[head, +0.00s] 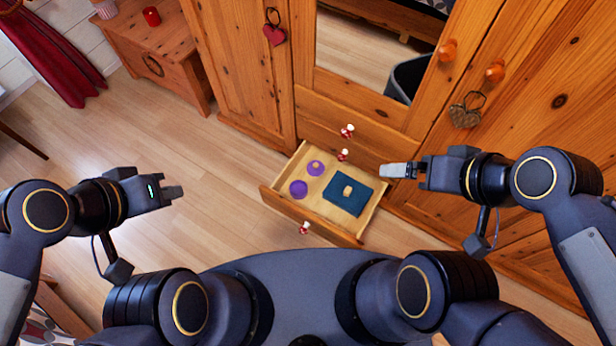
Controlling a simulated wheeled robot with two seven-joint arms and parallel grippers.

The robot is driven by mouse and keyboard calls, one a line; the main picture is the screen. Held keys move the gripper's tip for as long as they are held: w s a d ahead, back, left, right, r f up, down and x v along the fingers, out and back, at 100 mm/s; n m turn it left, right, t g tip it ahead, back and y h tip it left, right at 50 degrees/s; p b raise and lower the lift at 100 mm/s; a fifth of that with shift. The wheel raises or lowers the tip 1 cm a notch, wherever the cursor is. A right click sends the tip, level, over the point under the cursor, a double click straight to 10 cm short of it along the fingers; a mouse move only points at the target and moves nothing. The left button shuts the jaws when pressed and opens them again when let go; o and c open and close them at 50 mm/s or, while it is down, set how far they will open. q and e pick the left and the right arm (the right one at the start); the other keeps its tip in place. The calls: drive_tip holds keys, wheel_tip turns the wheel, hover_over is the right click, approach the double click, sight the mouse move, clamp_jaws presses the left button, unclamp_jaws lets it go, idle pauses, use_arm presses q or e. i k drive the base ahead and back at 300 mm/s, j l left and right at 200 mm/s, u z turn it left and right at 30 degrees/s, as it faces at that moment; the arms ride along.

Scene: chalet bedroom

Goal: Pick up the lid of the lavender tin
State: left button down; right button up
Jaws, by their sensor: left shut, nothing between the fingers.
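Two small round purple things lie in the open drawer. The one nearer the wardrobe (316,168) has a paler spot in its middle, like a lid with a knob. The other purple round thing (299,188) looks plainer and lies apart from it. I cannot tell surely which is the tin and which the lid. My left gripper (174,192) is shut and empty, over the floor well left of the drawer. Neither gripper touches the purple things.
The wooden drawer (330,228) is pulled out from the wardrobe (250,70). A dark teal book-like thing (338,205) lies in it, with a small tan object (347,191) on top. A wooden chest (160,60) with a red candle (151,16) stands upper left. The floor left of the drawer is clear.

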sight(314, 168)
drive_tip(key=i+j+z, duration=0.1)
drive_tip(key=j, duration=0.3)
drive_tip(key=i+j+z, duration=0.1)
drive_tip(key=j, duration=0.35)
drive_tip(key=i+j+z, duration=0.1)
drive_tip(key=i+j, duration=0.15)
drive_tip(key=j, duration=0.2)
drive_tip(key=i+j+z, duration=0.15)
drive_tip(key=j, duration=0.3)
drive_tip(key=j+z, duration=0.1)
drive_tip(key=j, duration=0.35)
drive_tip(key=i+j, duration=0.3)
drive_tip(key=i, duration=0.15)
drive_tip(key=l+z, duration=0.05)
